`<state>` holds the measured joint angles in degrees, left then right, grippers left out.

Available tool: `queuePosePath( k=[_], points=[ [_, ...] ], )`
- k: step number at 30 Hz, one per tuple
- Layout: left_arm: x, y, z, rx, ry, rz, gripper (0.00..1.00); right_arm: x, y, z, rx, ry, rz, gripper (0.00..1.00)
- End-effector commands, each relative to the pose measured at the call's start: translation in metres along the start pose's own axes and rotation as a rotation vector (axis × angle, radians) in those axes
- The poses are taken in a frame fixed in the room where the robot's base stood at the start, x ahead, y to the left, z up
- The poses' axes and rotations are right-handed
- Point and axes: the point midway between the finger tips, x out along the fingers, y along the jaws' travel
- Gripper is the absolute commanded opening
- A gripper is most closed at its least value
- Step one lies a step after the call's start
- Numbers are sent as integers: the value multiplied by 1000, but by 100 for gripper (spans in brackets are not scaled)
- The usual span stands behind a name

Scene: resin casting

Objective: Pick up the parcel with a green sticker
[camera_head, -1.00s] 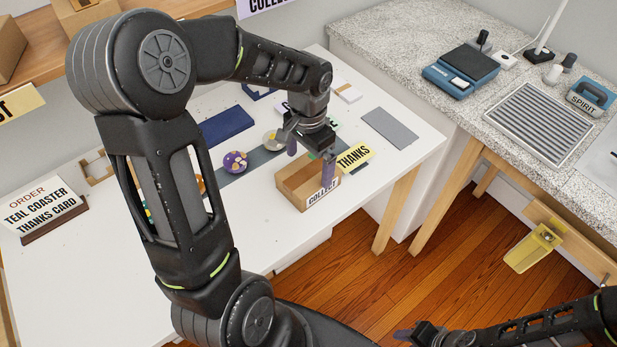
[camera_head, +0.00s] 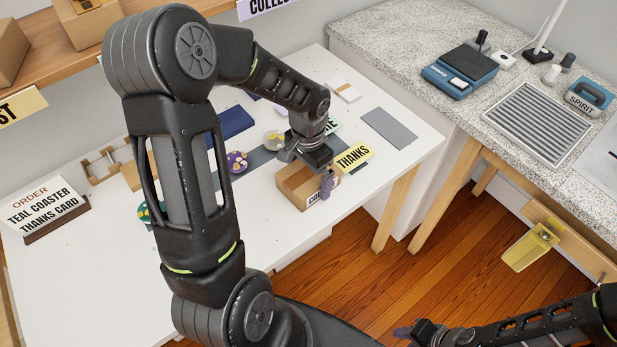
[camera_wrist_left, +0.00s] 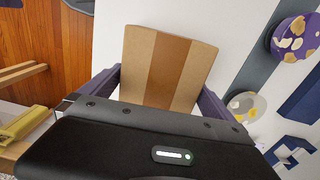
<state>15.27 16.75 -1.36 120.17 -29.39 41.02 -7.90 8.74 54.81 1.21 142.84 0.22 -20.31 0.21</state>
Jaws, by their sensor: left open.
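My left gripper (camera_head: 317,172) is open and low over the parcel. In the left wrist view, the parcel (camera_wrist_left: 165,65) lies between the two purple fingers, one on each side; I cannot tell whether they touch it. One finger partly covers the label in the head view. My right gripper (camera_head: 410,332) is at the bottom right, away from the table, its opening unclear.
Other cardboard boxes (camera_head: 95,25) stand on the wooden shelf at upper left. A yellow THANKS sign (camera_head: 354,156) is close to the parcel's right.

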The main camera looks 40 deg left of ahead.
Motion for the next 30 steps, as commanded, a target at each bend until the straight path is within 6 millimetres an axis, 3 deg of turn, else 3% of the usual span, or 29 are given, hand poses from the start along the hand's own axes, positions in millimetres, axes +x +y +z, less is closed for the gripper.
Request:
queuePosePath(
  k=[3, 27, 30],
  points=[
    [0, 0, 0, 0, 0, 0, 99, 0, 0, 0, 0, 0, 0, 36],
    [0, 0, 0, 0, 0, 0, 34, 0, 0, 0, 0, 0, 0, 36],
    [-1, 0, 0, 0, 1, -1, 34, 0, 0, 0, 0, 0, 0, 36]
  ],
)
